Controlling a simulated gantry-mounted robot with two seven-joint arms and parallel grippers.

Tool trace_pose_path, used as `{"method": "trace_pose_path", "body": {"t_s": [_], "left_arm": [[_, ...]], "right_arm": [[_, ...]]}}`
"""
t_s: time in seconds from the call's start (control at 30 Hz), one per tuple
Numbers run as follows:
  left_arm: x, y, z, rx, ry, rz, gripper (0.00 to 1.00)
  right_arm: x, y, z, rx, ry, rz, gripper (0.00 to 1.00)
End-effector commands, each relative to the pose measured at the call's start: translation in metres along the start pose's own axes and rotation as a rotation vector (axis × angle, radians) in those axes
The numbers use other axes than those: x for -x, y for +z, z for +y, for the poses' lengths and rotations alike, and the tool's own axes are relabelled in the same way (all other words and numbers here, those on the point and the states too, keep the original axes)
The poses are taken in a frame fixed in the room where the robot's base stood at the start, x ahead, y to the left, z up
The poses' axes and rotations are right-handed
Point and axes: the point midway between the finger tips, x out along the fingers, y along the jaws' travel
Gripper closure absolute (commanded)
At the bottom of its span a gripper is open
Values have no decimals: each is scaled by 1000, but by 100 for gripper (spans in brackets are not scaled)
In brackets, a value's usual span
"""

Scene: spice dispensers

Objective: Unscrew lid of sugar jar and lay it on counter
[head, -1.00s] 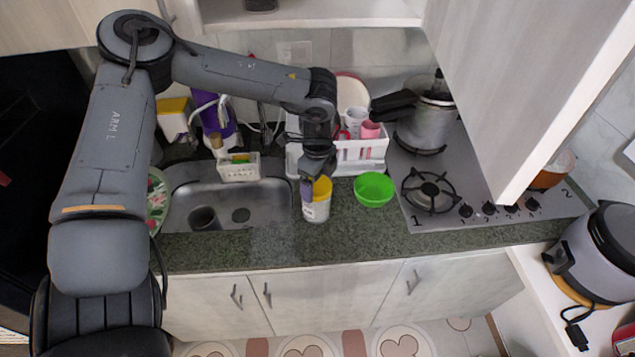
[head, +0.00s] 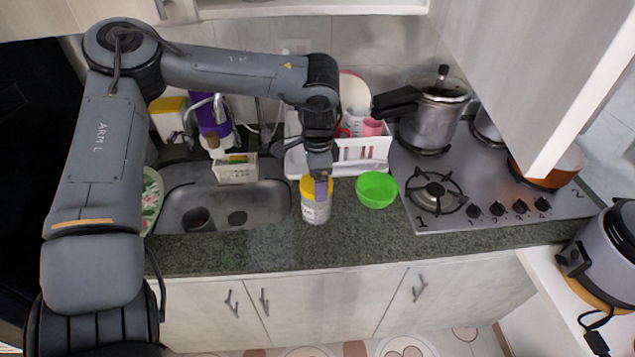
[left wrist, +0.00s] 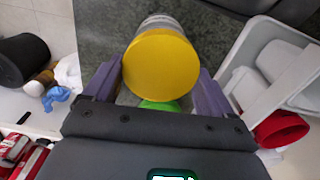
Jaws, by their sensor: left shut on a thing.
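The sugar jar (head: 316,211) is a pale container with a yellow lid (head: 309,187), upright on the counter between the sink and the green bowl. My left gripper (head: 318,184) reaches down onto the jar from above and is shut on the lid, one purple finger showing in front. In the left wrist view the round lid (left wrist: 160,66) lies between the two purple fingers (left wrist: 157,88), and a little of the jar body (left wrist: 160,20) shows beyond it. Whether the lid is loose from the jar cannot be told. My right gripper is not in view.
A green bowl (head: 376,189) stands just right of the jar. A white dish rack (head: 362,166) is behind, the sink (head: 262,208) is left, and the stove (head: 470,175) with a pressure cooker (head: 432,118) is right. The counter front (head: 350,243) is clear.

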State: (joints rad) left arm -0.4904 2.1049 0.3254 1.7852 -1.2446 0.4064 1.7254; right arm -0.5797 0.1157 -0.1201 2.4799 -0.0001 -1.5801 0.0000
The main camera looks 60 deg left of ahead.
Motion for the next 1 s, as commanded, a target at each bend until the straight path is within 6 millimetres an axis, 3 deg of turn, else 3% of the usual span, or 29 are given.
{"method": "trace_pose_path", "body": {"t_s": [0.47, 1.0], "left_arm": [[0, 0, 0, 34, -1, 1, 47], [-2, 0, -2, 447, 0, 2, 47]], "right_arm": [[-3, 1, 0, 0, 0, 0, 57], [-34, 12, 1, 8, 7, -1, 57]]}}
